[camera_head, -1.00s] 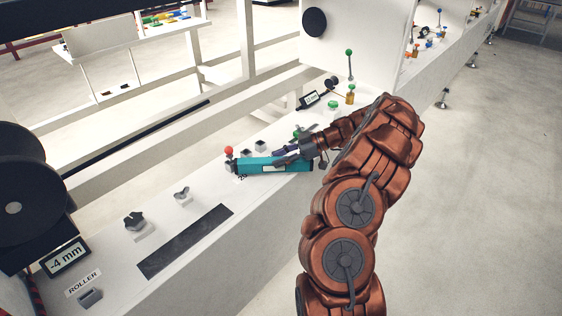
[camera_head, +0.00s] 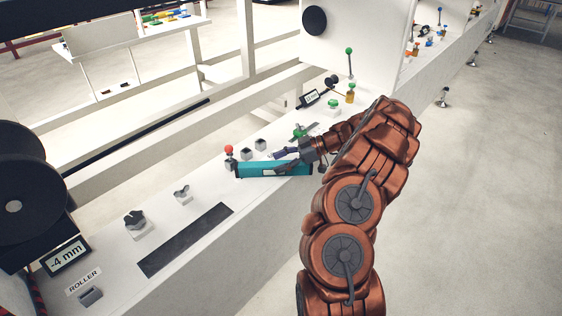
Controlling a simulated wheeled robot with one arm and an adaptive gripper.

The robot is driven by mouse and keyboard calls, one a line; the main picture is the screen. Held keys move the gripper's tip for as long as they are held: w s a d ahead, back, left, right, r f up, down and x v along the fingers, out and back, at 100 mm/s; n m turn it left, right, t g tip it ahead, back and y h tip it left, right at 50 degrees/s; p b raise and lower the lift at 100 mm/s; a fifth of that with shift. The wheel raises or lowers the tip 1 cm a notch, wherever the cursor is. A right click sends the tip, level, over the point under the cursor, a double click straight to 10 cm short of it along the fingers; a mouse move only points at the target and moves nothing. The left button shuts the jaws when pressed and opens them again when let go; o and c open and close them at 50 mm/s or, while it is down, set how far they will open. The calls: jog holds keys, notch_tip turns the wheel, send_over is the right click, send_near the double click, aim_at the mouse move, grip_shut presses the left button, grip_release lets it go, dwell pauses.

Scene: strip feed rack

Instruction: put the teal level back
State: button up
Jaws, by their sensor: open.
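The teal level (camera_head: 262,170) is a long bar lying on the white bench top, its right end near the bench's front edge. My copper-coloured arm reaches in from the right. My gripper (camera_head: 282,161) is open at the right half of the level, with its dark fingers over and beside it. The fingers partly cover the level's upper side there. I cannot tell whether they touch it.
A dark flat strip (camera_head: 186,240) is set in the white bench front left. A red-knobbed lever (camera_head: 229,153) stands just behind the level's left end. Small grey blocks, green knobs and a display (camera_head: 312,98) stand farther back. The bench between strip and level is clear.

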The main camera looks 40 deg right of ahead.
jog(key=shift+r+p, duration=0.15)
jog(key=shift+p, duration=0.15)
jog(key=b+v, duration=0.1)
jog(key=v, duration=0.9)
jog(key=shift+s+d+b, duration=0.15)
jog(key=shift+d+b, duration=0.2)
jog(key=shift+b, duration=0.05)
jog(key=shift+s+d+r, duration=0.35)
jog(key=shift+d, duration=0.05)
